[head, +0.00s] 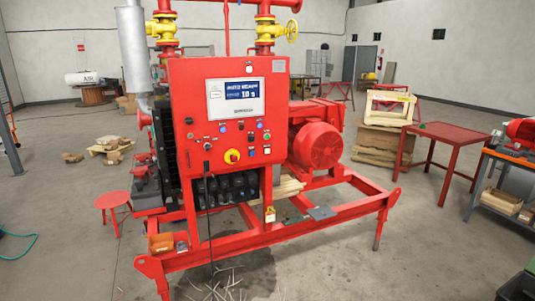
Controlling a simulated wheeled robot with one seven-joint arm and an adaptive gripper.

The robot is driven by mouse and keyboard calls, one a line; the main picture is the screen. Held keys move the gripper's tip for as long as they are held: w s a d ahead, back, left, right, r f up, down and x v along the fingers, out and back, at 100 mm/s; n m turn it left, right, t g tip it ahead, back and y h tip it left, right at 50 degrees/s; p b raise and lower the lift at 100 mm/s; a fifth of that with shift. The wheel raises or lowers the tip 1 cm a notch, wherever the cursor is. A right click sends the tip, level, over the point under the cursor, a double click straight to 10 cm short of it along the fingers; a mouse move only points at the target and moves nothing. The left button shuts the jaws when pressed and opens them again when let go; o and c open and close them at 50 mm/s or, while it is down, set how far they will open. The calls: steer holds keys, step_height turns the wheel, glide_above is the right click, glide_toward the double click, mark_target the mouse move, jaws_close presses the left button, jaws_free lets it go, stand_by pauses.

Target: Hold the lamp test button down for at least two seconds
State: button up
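The red control cabinet (185,90) of the pump skid stands in the middle of the head view, its front facing me. It carries a pale panel with a lit blue display (242,90). Below are small buttons and lamps in blue, red, green and black, and a red knob on a yellow disc (232,156). The labels are too small to read, so I cannot tell which control is the lamp test button. My gripper is not in view.
The skid's red frame (330,213) juts out low in front of the cabinet. A red stool (113,200) stands at left and a red table (437,131) at right. A cable hangs from the cabinet to the floor. Open concrete floor lies around the skid.

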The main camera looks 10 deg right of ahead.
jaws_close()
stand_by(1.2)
